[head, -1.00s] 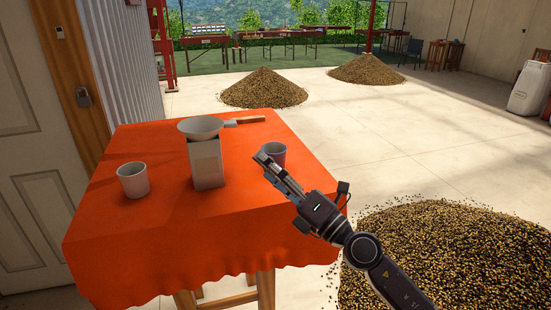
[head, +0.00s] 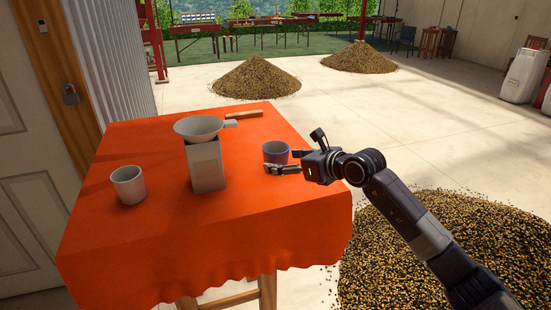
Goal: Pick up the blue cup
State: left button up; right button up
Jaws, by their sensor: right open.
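The blue cup (head: 275,150), bluish-grey and upright, stands on the orange-covered table (head: 150,240) near its right edge. My right gripper (head: 279,161) is open at the cup, coming in from the right. One finger lies in front of the cup's lower part and the other is at its right side. I cannot tell whether either finger touches the cup. My left gripper is not in view.
A light grey cup (head: 128,186) stands at the table's left. A pale square canister (head: 206,166) with a white funnel-shaped bowl (head: 200,127) on top stands between the cups. A wooden-handled tool (head: 244,114) lies behind. A bean pile (head: 450,250) covers the floor at right.

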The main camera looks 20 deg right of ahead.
aim_at(284, 160)
jog(key=p+x, duration=0.1)
jog(key=x, duration=0.2)
jog(key=shift+w, duration=0.15)
jog(key=shift+w+a+f, duration=0.25)
jog(key=shift+w+f, duration=0.05)
jog(key=shift+w, duration=0.15)
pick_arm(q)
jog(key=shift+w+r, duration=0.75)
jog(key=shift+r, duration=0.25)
pick_arm(e)
jog(key=shift+c, duration=0.3)
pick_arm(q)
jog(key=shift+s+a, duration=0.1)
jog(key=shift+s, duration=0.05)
pick_arm(e)
jog(key=shift+r, duration=0.1)
jog(key=c, duration=1.3)
